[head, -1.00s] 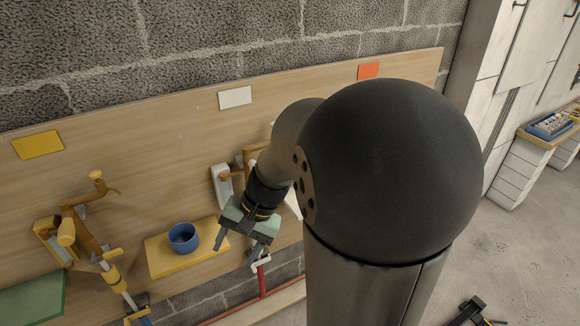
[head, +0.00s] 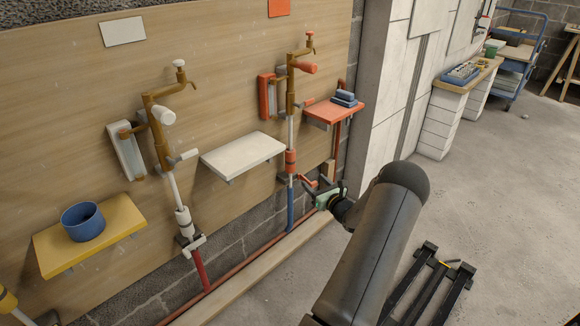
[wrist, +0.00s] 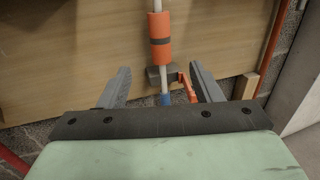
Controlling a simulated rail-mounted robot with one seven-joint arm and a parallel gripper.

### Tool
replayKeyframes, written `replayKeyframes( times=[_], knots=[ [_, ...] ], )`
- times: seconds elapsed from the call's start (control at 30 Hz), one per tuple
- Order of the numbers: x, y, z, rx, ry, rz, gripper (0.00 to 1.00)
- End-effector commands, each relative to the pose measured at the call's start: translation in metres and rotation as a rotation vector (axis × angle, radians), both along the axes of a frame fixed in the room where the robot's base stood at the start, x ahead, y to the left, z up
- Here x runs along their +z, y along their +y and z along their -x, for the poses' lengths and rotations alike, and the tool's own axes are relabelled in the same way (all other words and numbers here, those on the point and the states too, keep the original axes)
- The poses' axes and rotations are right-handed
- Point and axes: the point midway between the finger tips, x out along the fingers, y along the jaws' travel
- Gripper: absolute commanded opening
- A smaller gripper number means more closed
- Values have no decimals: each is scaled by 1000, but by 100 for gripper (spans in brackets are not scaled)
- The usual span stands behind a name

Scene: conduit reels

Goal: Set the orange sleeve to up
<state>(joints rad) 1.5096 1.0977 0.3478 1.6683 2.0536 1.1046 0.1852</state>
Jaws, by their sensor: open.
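The orange sleeve (head: 291,161) sits around the white vertical pipe of the orange-marked station, and has a dark band around it. In the wrist view the sleeve (wrist: 160,38) is ahead of and above the fingertips. A blue pipe end (wrist: 165,100) shows under the block. My gripper (head: 314,187) is open and empty, low and to the right of the pipe; the wrist view shows its fingers (wrist: 160,70) either side of the block and lever.
An orange shelf (head: 335,112) with blue items juts out above my gripper. A white shelf (head: 243,151) is left of the pipe, with a white-sleeved station (head: 182,220) beyond. A red pipe (head: 240,265) runs along the wall base.

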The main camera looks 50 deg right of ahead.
Motion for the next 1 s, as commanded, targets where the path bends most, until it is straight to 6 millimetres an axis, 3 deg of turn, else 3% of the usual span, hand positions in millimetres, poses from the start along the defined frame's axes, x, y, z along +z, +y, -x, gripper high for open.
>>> replayKeyframes(
  times=[0.17,0.7,1.0],
  knots=[
    [-2,-6,-17,-2,-5,-5,59],
    [-4,-46,-125,0,-3,-2,59],
    [-2,-60,-158,-1,-2,-3,59]
  ],
)
